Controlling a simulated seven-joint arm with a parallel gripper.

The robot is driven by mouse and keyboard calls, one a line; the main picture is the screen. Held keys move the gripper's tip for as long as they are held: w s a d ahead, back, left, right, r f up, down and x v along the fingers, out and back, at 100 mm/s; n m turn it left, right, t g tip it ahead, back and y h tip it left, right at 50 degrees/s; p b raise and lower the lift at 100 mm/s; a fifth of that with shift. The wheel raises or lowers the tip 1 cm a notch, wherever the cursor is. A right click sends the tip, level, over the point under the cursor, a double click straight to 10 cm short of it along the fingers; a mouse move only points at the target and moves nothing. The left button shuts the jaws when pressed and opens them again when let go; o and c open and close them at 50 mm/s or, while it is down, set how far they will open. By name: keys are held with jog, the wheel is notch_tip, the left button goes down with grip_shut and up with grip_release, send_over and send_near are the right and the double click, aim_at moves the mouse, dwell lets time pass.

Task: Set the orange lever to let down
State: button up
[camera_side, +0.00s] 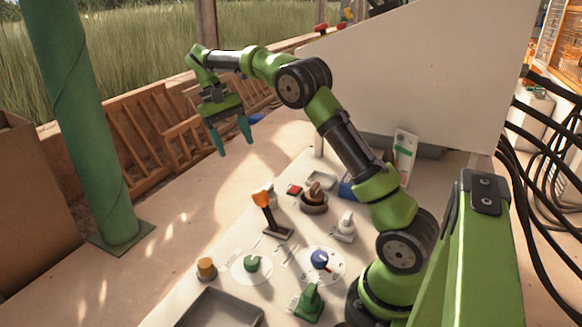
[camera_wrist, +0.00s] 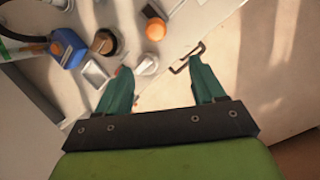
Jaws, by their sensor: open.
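The orange lever (camera_side: 262,200) has an orange grip on a dark stem, rising from a dark flat base on the pale board. In the side view it tilts toward the upper left. The orange grip also shows from above in the wrist view (camera_wrist: 155,29), beyond the fingertips. My gripper (camera_side: 234,147) is open and empty, raised above and to the left of the lever in the side view, apart from it. In the wrist view its two teal fingers (camera_wrist: 160,65) are spread wide with nothing held between them.
Around the lever are a red button (camera_side: 294,190), a brown knob (camera_side: 314,194), a white knob (camera_side: 346,221), a blue-knobbed dial (camera_side: 320,258), a green knob (camera_side: 251,263), a green handle (camera_side: 311,298) and a yellow cylinder (camera_side: 206,266). A grey tray (camera_side: 262,319) sits at the front. The table's left side is clear.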

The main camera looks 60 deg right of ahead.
jog(key=shift+v, duration=1.05)
